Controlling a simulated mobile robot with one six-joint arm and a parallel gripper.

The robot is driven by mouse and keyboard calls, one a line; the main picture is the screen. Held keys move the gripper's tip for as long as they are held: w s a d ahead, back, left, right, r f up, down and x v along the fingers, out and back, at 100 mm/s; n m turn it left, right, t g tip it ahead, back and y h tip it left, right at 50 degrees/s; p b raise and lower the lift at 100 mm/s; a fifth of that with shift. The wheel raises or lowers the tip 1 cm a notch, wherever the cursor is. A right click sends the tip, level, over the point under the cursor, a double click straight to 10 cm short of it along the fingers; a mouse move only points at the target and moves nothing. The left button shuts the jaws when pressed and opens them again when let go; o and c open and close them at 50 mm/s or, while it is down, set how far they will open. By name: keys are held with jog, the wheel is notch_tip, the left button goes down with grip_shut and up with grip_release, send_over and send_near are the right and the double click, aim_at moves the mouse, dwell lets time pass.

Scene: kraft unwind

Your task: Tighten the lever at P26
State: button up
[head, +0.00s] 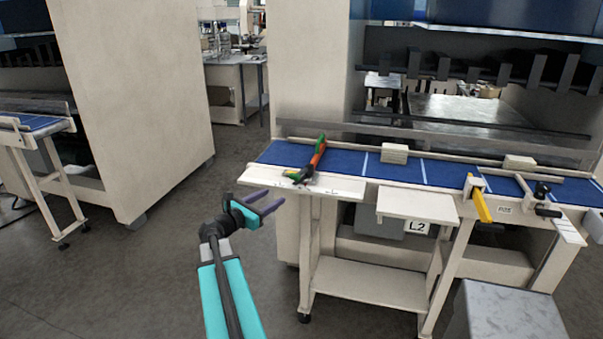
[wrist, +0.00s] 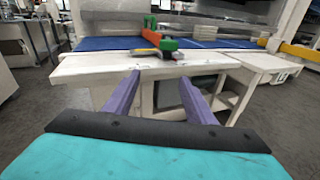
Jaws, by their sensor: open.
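My gripper (head: 273,199) is open and empty in front of the left end of the blue-topped bench. In the wrist view its two purple fingers (wrist: 159,77) point at the white front plate (wrist: 85,66). A clamp with an orange and green lever (head: 318,157) sits at that left end. In the wrist view the clamp's green knob (wrist: 169,44) is beyond the fingertips, apart from them. Farther right are a yellow lever (head: 482,206) and a black-handled clamp (head: 545,204). A small label (head: 504,210) between them seems to read P25. I cannot make out a P26 label.
The bench's blue top (head: 350,160) carries cream blocks (head: 395,153) and a long rail. A white side shelf (head: 417,206) juts out above an L2 sign (head: 417,227). A grey box (head: 508,312) stands at front right. Floor (head: 170,260) is open at left.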

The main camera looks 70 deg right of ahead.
aim_at(296, 175)
jog(key=shift+n+g+h, duration=0.3)
jog(key=shift+n+h, duration=0.1)
jog(key=shift+h, duration=0.1)
jog(key=r, duration=0.1)
jog(key=s+d+r, duration=0.1)
jog(key=s+r, duration=0.1)
jog(key=r, duration=0.1)
jog(key=shift+d, duration=0.4)
jog(key=shift+d, duration=0.1)
jog(key=shift+p+x, duration=2.25)
jog(key=shift+x, duration=4.55)
jog(key=shift+s+f, duration=0.1)
jog(key=shift+f, duration=0.05)
grip_shut()
